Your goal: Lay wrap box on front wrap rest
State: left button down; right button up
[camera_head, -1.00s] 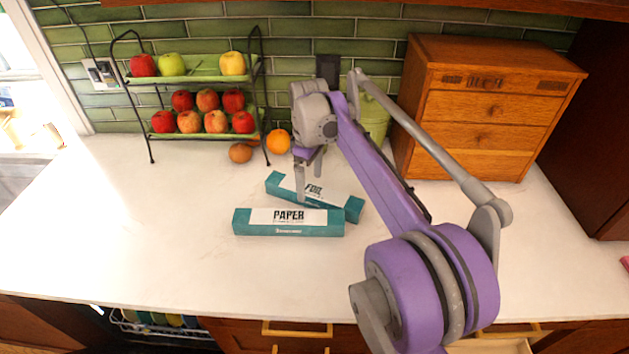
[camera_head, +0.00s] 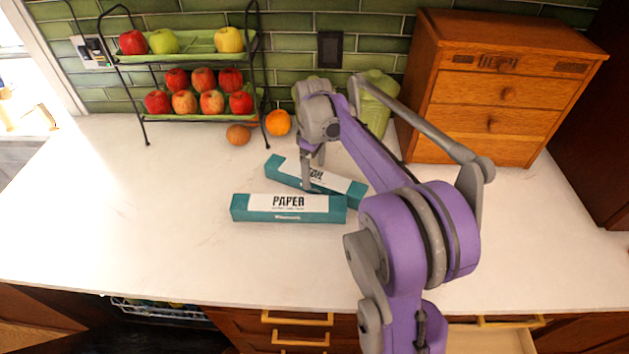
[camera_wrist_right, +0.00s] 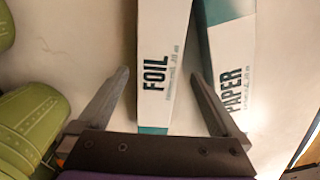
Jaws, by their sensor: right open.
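A teal and white box marked FOIL (camera_head: 340,185) lies slantwise on the counter, partly hidden by my right gripper. A similar box marked PAPER (camera_head: 288,208) lies in front of it. My right gripper (camera_head: 307,183) is open and points down at the foil box. In the right wrist view, the fingers of this gripper (camera_wrist_right: 161,80) stand apart on either side of the foil box (camera_wrist_right: 160,45), and the paper box (camera_wrist_right: 228,60) lies just outside the right finger. I cannot make out any wrap rest. My left gripper is not in view.
A two-tier fruit rack (camera_head: 190,117) stands back left, with an orange (camera_head: 278,122) and a brown fruit (camera_head: 238,134) beside it. A green canister (camera_head: 378,105) and wooden drawer chest (camera_head: 490,95) stand behind. The counter's left part (camera_head: 130,220) is clear. A drawer (camera_head: 495,340) below is open.

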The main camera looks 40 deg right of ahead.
aim_at(315, 175)
notch_tip(315, 175, down, 3)
jog(key=shift+d+f, duration=0.1)
jog(key=shift+d, duration=0.05)
jog(key=shift+c, duration=0.3)
grip_shut()
